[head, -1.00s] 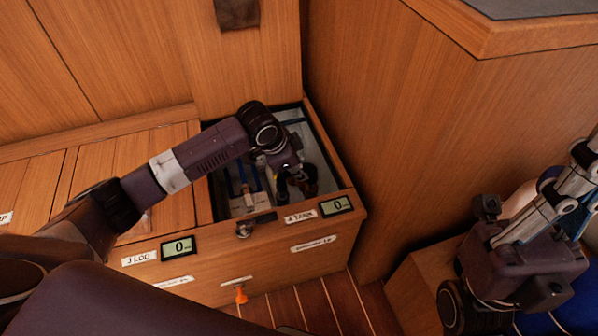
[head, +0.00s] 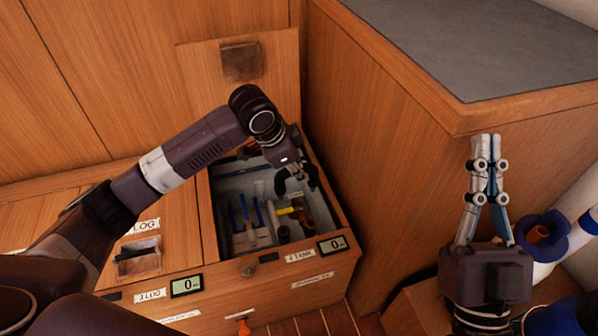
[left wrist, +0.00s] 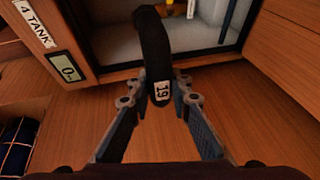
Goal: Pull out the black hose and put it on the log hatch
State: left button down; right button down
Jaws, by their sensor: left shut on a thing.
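The black hose (left wrist: 152,45) is a thick curved piece with a white "19" tag (left wrist: 162,90) at its near end. My left gripper (left wrist: 160,88) is shut on that tagged end in the left wrist view. In the head view my left gripper (head: 296,172) is over the open tank locker (head: 224,222), above its right part. The log hatch (head: 185,238) is a closed wooden lid left of the locker, with a "LOG" label and a recessed pull. My right gripper (head: 486,142) points up at the right, empty, its fingers together.
The locker holds blue rods (head: 246,210), a yellow-handled item (head: 289,210) and a dark upright cylinder (head: 284,234). Its raised lid (head: 270,75) leans behind. A tall wooden cabinet (head: 385,150) bounds the right.

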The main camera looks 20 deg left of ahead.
aim_at(469, 138)
jog(key=shift+w+f, duration=0.15)
jog(key=shift+f, duration=0.1)
jog(key=shift+w, duration=0.1)
jog(key=shift+w+a+f+g, duration=0.1)
jog(key=shift+w+f+g, duration=0.3)
jog(key=shift+g, duration=0.1)
jog(key=shift+w+f+g+p, duration=0.35)
jog(key=shift+f+g, duration=0.05)
jog(key=shift+f, duration=0.2)
jog(key=shift+f+h, duration=0.1)
jog(key=shift+h, duration=0.2)
jog(key=shift+w+f+g+p, duration=0.2)
jog(key=shift+g+p, duration=0.15)
jog(key=shift+g, duration=0.25)
